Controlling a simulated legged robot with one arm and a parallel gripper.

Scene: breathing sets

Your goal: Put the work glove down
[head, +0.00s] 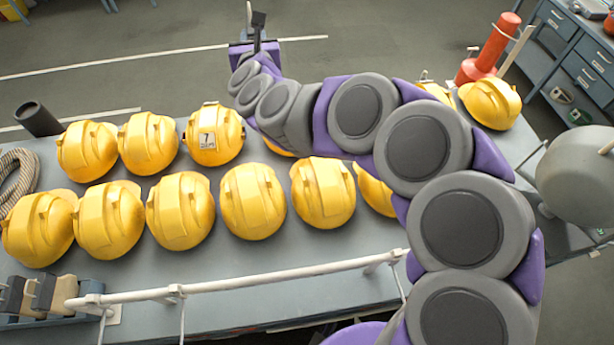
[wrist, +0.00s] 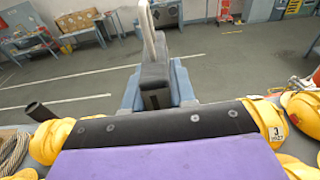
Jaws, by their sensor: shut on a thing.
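My gripper (head: 253,16) is at the far end of my outstretched arm, at the top middle of the head view. It also shows in the wrist view (wrist: 153,14), pointing up and away in the picture. Its dark fingers are shut on a thin pale strip (wrist: 149,34), which I take to be the work glove seen edge-on. Its shape is too narrow to make out. In the head view the gripper appears against the floor beyond the bench's far edge, raised, with nothing touching it from below.
A grey bench (head: 300,262) carries two rows of yellow helmets (head: 180,210), one labelled 7. A rope coil (head: 17,172) and dark tube (head: 38,119) lie at left. A white rail (head: 235,282) runs along the front. A red cylinder (head: 493,45) stands right. Open floor (wrist: 235,65) lies beyond.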

